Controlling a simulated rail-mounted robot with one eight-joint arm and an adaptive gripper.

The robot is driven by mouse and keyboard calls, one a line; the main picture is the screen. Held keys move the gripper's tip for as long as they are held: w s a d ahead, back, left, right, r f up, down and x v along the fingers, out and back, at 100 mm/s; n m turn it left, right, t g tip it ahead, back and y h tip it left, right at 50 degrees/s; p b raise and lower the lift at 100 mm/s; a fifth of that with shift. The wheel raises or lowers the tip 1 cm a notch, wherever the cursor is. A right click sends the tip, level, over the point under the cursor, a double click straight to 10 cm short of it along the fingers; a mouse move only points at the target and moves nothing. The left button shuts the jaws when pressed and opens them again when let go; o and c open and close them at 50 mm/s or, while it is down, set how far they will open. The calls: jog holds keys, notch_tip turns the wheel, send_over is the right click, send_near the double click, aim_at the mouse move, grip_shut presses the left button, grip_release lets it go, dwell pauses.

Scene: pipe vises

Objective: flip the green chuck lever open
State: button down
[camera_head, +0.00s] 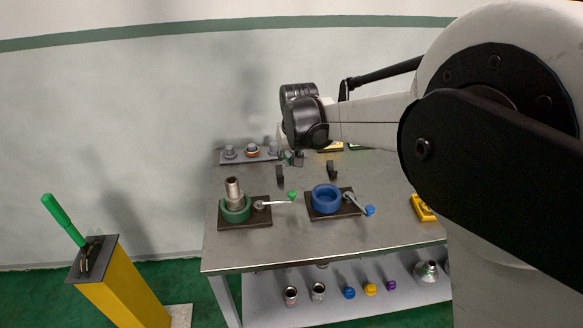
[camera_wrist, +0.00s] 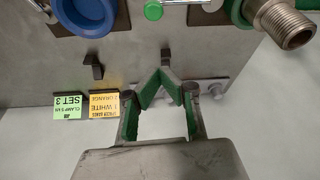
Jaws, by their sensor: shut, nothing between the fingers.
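The green chuck (camera_head: 236,209) sits on a dark base plate on the table, with a grey metal pipe (camera_head: 233,188) upright in it. Its lever is a silver arm ending in a green knob (camera_head: 292,195), pointing right toward the blue chuck. In the wrist view the green knob (camera_wrist: 153,11) shows at the top edge, and the threaded pipe (camera_wrist: 287,24) at top right partly covers the green chuck (camera_wrist: 240,13). My gripper (camera_wrist: 160,72) is shut and empty, its green-lined fingers meeting at the tips. It is above the table's back part, apart from the lever.
A blue chuck (camera_head: 327,197) with a blue-knobbed lever (camera_head: 369,210) stands to the right. Dark upright hooks (camera_head: 280,174) stand behind the chucks. A yellow post (camera_head: 118,287) with a green handle is at left. Several fittings lie on the lower shelf (camera_head: 270,312).

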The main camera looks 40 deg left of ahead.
jog(key=x, duration=0.8)
jog(key=shift+f, duration=0.15)
jog(key=shift+s+d+f, duration=0.15)
jog(key=shift+f, duration=0.1)
jog(key=shift+s+d, duration=0.65)
jog(key=shift+d, duration=0.2)
jog(key=shift+s+d+f, duration=0.15)
jog(key=shift+s+d, duration=0.25)
jog(key=shift+d, duration=0.1)
